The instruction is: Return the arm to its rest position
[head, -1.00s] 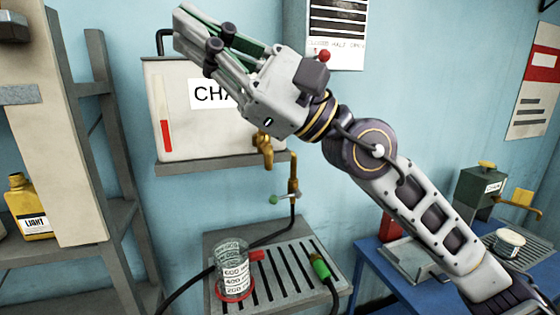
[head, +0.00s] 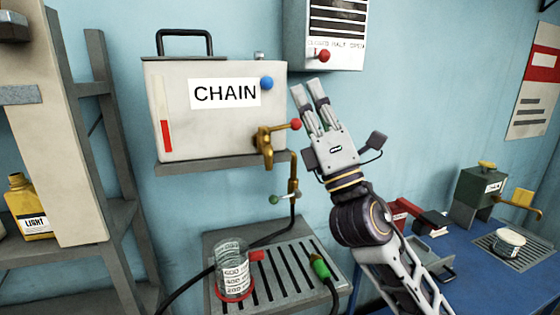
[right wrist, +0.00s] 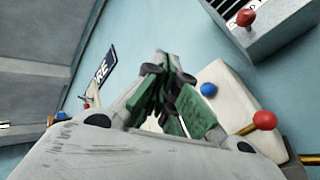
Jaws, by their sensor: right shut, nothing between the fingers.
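My right gripper (head: 311,96) is raised in the middle of the head view, pointing up and slightly left. Its fingers are shut and empty. It is just right of the white tank labelled CHAIN (head: 225,125), apart from it, and below the wall box with louvres (head: 325,35). In the right wrist view the green-padded fingers (right wrist: 165,75) are close together, with the tank's corner and blue knob (right wrist: 209,90) beyond. My left gripper is not in view.
A brass tap with a red knob (head: 295,124) sticks out close left of my right gripper. A graduated beaker (head: 232,270) stands on the slotted drain tray (head: 285,275). A yellow bottle (head: 28,205) stands on the left shelf.

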